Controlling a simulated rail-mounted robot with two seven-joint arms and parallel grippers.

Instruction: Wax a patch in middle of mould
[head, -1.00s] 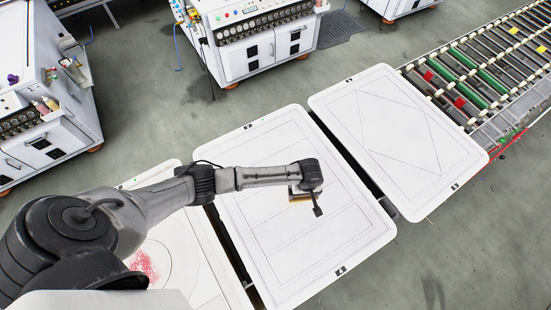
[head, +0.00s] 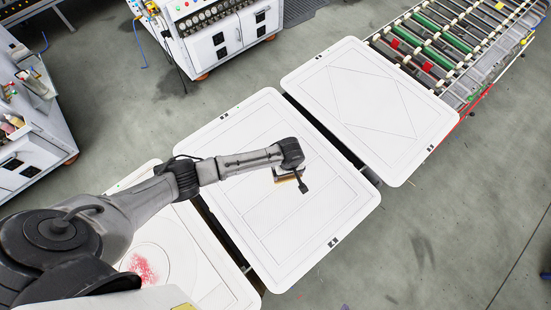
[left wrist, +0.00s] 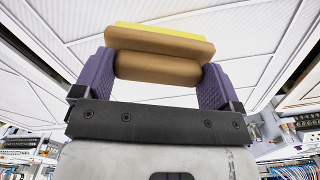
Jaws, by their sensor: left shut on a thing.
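My left gripper (head: 291,182) hangs over the middle white mould panel (head: 325,215), a little right of the panel's centre in the head view. In the left wrist view its purple fingers (left wrist: 157,72) are shut on a tan block (left wrist: 160,45) with a yellow layer (left wrist: 160,29) on its far side. The block also shows in the head view as a small brown piece (head: 286,178) under the wrist. I cannot tell whether it touches the panel. The panel has thin straight grooves, and my arm covers part of it. My right gripper is not in view.
A panel with a circle groove and red marks (head: 143,269) lies to the left; a panel with a diamond groove (head: 370,105) lies to the right. A roller conveyor (head: 450,50) adjoins it. White control cabinets (head: 215,40) stand behind. Lower right floor is clear.

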